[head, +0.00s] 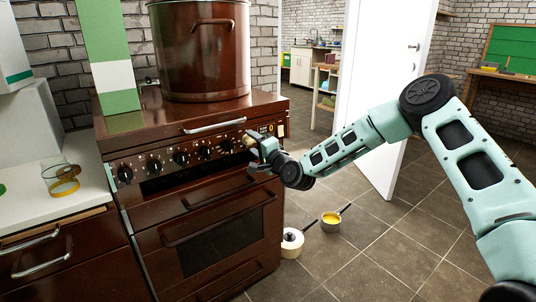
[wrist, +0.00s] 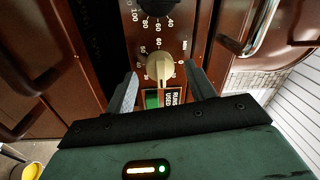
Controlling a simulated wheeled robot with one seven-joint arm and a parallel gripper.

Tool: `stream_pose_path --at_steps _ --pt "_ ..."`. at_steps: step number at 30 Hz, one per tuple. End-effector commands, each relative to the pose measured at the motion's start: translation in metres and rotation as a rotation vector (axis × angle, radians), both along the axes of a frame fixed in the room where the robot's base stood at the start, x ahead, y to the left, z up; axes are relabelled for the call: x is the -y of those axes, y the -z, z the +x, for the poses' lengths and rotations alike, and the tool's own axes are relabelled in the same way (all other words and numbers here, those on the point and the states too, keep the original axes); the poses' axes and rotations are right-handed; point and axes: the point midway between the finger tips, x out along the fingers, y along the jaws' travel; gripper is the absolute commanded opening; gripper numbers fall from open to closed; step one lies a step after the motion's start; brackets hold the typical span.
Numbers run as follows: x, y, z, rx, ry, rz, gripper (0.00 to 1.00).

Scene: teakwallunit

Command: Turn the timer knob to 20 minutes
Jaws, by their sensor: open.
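The cream timer knob (wrist: 160,66) sits on the brown stove's control panel in the wrist view, with a ring of numbers around it. Its pointer's exact reading is hard to make out. My gripper (wrist: 161,72) is open, with one finger on each side of the knob. Whether either finger touches it cannot be told. In the head view my gripper (head: 259,151) is at the right end of the stove's (head: 207,228) control panel, and it partly covers that area.
Several black knobs (head: 181,158) line the panel to the left, below a metal handle (head: 215,125). A large brown pot (head: 201,55) stands on top. A pan with yellow contents (head: 331,218) and a pale round pan (head: 291,243) are on the floor. A white door (head: 385,100) stands open behind my arm.

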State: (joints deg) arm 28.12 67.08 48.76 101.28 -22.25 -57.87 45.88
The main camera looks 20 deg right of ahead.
Motion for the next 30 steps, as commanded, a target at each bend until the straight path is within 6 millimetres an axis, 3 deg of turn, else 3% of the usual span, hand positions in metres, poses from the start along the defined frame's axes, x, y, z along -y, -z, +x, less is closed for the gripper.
stream_pose_path --at_steps 5,18,24,30 --pt "0.010 0.002 -0.028 -0.003 0.000 -0.001 0.55" --pt "0.041 0.010 -0.124 -0.005 0.000 -0.001 0.55" --pt "0.050 0.012 -0.151 -0.004 0.001 -0.001 0.55" --pt "0.052 0.012 -0.160 -0.001 0.000 0.000 0.55"
